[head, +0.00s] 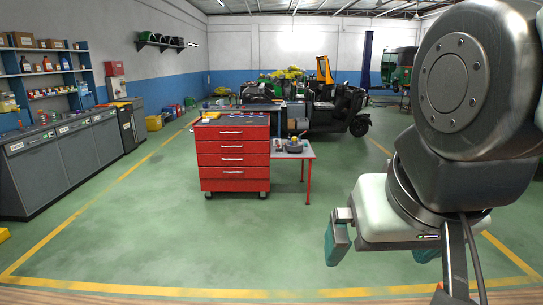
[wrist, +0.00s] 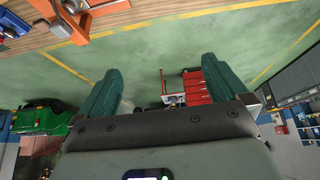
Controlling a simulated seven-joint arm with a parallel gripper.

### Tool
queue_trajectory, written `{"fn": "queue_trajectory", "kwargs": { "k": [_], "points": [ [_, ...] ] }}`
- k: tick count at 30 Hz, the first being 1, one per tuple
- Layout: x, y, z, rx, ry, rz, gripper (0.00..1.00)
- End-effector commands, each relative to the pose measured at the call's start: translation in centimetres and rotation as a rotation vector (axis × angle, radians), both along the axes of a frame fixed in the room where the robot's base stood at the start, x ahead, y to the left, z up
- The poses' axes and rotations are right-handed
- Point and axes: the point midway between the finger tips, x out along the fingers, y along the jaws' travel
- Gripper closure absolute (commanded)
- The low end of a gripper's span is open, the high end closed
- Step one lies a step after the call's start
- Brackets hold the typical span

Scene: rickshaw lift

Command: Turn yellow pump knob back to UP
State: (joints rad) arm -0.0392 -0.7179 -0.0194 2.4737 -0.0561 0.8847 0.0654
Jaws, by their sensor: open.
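My gripper (head: 379,257) hangs at the right of the head view, over the green floor beyond the bench edge. Its two teal fingers are wide apart with nothing between them. In the wrist view, which is upside down, the gripper (wrist: 160,72) also shows open and empty. I cannot make out a yellow pump knob or an UP mark in either view. An orange metal frame (wrist: 93,18) on the wooden bench shows at the top left of the wrist view, apart from the fingers. My arm covers much of the right side of the head view.
A wooden bench edge (head: 200,297) runs along the bottom of the head view. A red tool cabinet (head: 235,160) stands mid-floor beside a small red-legged table (head: 308,155). A dark rickshaw (head: 340,108) is behind. Grey cabinets (head: 65,160) line the left wall. Open floor lies between.

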Motion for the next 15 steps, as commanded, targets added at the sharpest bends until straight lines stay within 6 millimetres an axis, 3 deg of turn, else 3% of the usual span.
{"fn": "queue_trajectory", "kwargs": {
  "k": [1,5,8,15],
  "points": [
    [-0.6,0.5,-0.2,0.001,0.004,0.029,0.08],
    [-0.4,1.2,-1.2,0.036,0.05,0.04,0.27],
    [0.8,1.8,-2.9,0.103,0.137,-0.02,0.27],
    [4.1,3.9,-9.9,0.226,0.439,-0.314,0.27]
  ]
}}
